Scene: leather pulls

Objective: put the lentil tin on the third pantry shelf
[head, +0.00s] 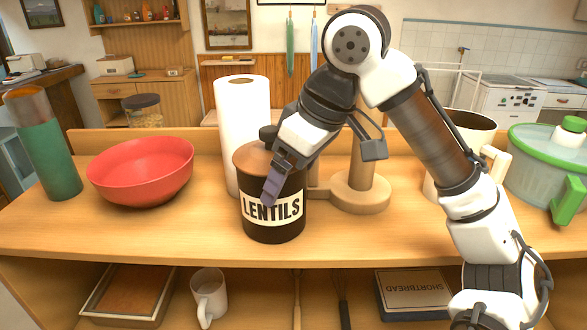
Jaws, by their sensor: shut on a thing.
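The lentil tin (272,226) is a dark canister with a brown lid and a pale label reading LENTILS. It stands upright at the front middle of the wooden worktop in the head view. My gripper (272,190) comes down from the upper right and is shut on the tin at its upper part. The visible finger lies across the tin's front, over the lid edge; the other finger is hidden. I cannot tell whether the tin's base touches the worktop. No shelf in view is marked as the third pantry shelf.
A red bowl (140,172) and a green bottle (48,150) stand left. A paper towel roll (242,110) is close behind the tin, a wooden stand (360,190) right of it. A lower shelf holds a tray (128,295), a white mug (209,295) and a shortbread tin (413,292).

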